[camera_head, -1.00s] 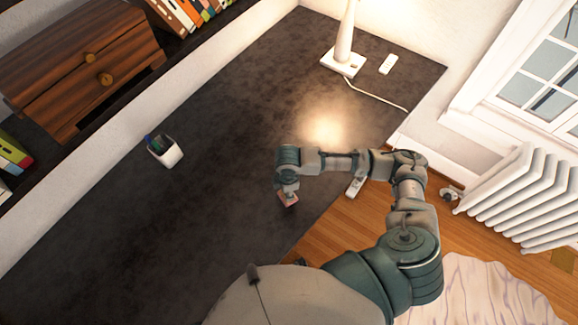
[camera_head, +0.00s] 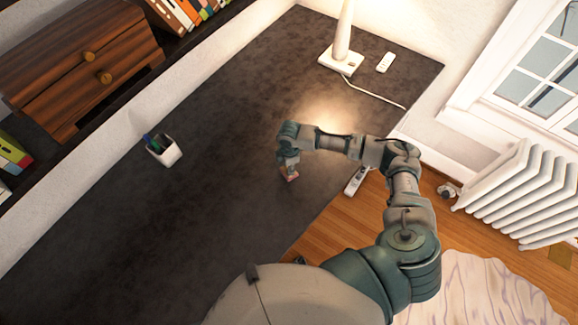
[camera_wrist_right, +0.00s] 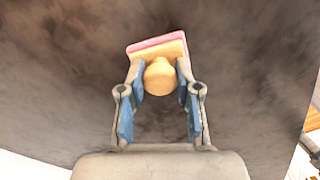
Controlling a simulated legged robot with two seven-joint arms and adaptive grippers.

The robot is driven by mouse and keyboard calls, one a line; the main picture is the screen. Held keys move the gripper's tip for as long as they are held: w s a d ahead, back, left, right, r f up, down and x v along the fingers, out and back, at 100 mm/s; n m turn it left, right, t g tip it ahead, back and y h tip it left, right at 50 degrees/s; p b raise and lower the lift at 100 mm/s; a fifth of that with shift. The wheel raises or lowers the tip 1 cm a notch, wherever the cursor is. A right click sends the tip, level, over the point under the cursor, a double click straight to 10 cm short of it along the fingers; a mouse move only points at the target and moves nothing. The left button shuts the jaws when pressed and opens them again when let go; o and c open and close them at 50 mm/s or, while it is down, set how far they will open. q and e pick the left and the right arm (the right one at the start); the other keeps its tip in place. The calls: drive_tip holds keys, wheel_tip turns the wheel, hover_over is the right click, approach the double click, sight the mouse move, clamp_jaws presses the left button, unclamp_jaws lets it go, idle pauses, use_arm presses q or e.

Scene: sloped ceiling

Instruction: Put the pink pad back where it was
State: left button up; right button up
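The pink pad (camera_wrist_right: 157,43) has a pale wooden back and a round knob (camera_wrist_right: 161,78). In the right wrist view the two fingers of my right gripper (camera_wrist_right: 161,72) are closed around the knob, and the pink face points away from the gripper. In the head view the pad (camera_head: 291,176) shows small and pinkish under my right gripper (camera_head: 289,165), over the dark desk (camera_head: 200,215). I cannot tell how far it is above the desk. My left gripper is not in view.
A white pen cup (camera_head: 164,152) stands on the left of the desk. A lamp (camera_head: 341,60) with a cord and a white remote (camera_head: 385,62) are at the back. Another pale device (camera_head: 356,180) is at the desk's right edge. A wooden drawer box (camera_head: 80,65) stands on a shelf.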

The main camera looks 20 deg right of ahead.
drive_tip(key=o, duration=0.4)
drive_tip(key=shift+a+f, duration=0.1)
drive_tip(key=shift+a, duration=0.05)
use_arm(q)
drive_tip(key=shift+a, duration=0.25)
use_arm(e)
drive_tip(key=shift+a, duration=0.1)
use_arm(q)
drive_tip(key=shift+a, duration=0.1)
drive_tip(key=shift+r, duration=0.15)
use_arm(e)
wheel_tip(320, 180, up, 12)
drive_tip(key=shift+r, duration=0.1)
drive_tip(key=shift+d, duration=0.2)
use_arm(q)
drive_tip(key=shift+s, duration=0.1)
use_arm(e)
drive_tip(key=shift+s, duration=0.1)
